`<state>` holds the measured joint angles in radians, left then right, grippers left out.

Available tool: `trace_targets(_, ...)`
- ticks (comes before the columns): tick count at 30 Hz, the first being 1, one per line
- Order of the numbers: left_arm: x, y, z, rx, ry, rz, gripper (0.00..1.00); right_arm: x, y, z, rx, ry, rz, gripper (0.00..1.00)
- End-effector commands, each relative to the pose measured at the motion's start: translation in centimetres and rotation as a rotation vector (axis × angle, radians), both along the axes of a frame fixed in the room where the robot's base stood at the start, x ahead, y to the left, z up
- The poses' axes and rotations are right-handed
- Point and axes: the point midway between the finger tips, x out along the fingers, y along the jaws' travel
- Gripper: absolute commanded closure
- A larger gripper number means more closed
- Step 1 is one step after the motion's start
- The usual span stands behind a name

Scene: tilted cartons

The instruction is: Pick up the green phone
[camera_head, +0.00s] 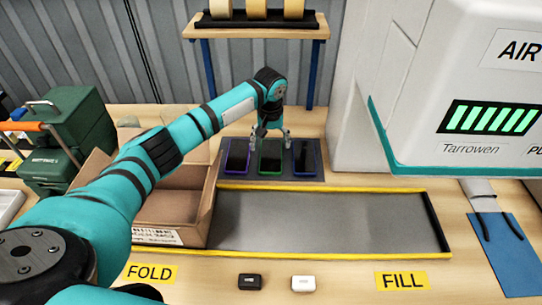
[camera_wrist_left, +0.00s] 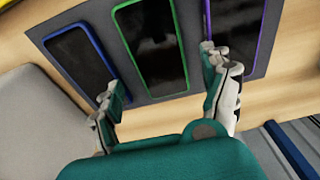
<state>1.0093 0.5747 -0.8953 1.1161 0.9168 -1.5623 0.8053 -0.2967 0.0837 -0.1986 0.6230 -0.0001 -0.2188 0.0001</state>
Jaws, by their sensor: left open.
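The green phone (camera_head: 270,160), with a dark screen and a green rim, lies in the middle of a row of three on a dark grey mat (camera_head: 262,178). It also shows in the left wrist view (camera_wrist_left: 150,45). A purple-rimmed phone (camera_head: 236,158) lies to its left and a blue-rimmed phone (camera_head: 304,160) to its right in the head view. My left gripper (camera_head: 270,146) is open and empty over the green phone's far end. In the left wrist view its fingertips (camera_wrist_left: 160,72) are on either side of the phone. Contact cannot be told. My right gripper is not in view.
An open carton (camera_head: 170,209) stands at the left end of a grey, yellow-edged strip (camera_head: 320,222). A large white machine (camera_head: 440,100) overhangs at right. A shelf (camera_head: 254,30) with tape rolls stands behind. Black and white small cases (camera_head: 250,282) lie in front.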

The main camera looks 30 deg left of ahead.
Motion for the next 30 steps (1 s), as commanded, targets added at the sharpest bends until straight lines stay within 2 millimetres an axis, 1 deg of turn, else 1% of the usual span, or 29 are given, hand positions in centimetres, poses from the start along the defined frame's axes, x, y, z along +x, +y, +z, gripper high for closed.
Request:
trace_targets(5, -0.2, -0.2, -2.6, 0.000, 0.005, 0.000, 0.19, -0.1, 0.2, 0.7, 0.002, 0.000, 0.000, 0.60)
trace_targets(6, -0.1, -0.2, -3.3, 0.000, 0.004, 0.000, 0.19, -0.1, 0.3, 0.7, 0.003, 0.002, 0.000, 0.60)
trace_targets(9, 0.0, -0.2, -4.4, -0.001, 0.003, 0.001, 0.19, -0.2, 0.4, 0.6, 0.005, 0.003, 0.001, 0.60)
trace_targets(12, 0.1, -0.1, -4.8, 0.000, 0.002, 0.000, 0.19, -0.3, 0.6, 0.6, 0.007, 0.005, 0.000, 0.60)
trace_targets(18, 0.1, -0.1, -4.9, 0.000, 0.002, 0.000, 0.19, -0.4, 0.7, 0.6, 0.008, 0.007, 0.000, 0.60)
trace_targets(30, 0.1, -0.1, -4.8, 0.000, 0.001, 0.000, 0.72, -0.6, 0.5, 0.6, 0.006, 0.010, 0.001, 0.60)
